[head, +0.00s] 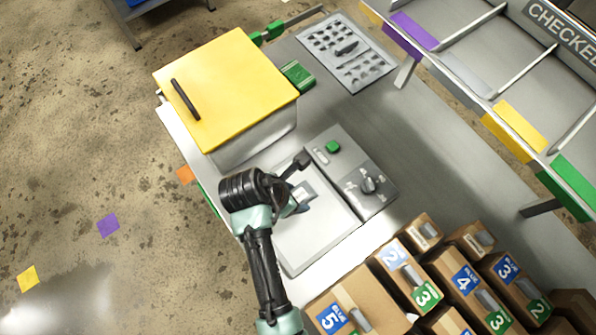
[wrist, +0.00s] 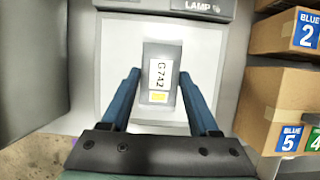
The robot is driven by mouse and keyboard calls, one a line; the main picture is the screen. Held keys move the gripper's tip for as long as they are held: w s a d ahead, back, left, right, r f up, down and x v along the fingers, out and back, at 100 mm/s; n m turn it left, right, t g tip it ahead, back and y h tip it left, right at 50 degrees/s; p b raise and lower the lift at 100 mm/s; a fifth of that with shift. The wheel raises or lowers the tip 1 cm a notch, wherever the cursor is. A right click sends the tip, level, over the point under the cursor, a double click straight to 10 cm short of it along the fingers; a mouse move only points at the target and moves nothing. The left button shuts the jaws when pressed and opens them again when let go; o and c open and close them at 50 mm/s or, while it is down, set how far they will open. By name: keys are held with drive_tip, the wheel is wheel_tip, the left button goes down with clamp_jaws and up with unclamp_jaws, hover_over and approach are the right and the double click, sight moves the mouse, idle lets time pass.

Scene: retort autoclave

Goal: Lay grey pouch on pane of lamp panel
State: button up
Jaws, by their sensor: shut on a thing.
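The grey pouch (wrist: 161,52) bears a white label reading G742 and a small yellow mark. In the wrist view it lies between the two blue fingers of my gripper (wrist: 160,80), which is shut on it. The pale pane (wrist: 205,62) of the lamp panel is behind the pouch and shows on both sides of it. In the head view my gripper (head: 301,181) is over the pane (head: 318,236), and the pouch (head: 304,197) is partly hidden. I cannot tell whether the pouch touches the pane. The panel's control box (head: 350,170) has a green button and a dark knob.
A yellow-lidded bin (head: 225,90) stands up-left of the pane. Several numbered cardboard boxes (head: 400,265) stand close at the lower right. A perforated grey tray (head: 345,50) lies farther back. A sorting rack (head: 480,70) runs along the right. Bare bench (head: 440,150) lies between.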

drive_tip(key=f, duration=0.2)
drive_tip(key=shift+s+f, duration=0.3)
drive_tip(key=shift+s, duration=0.1)
drive_tip(key=shift+w+f, duration=0.15)
drive_tip(key=shift+f, duration=2.25)
drive_tip(key=shift+f, duration=0.25)
drive_tip(key=o, duration=1.4)
drive_tip(key=shift+r, duration=0.1)
drive_tip(key=shift+c, duration=0.2)
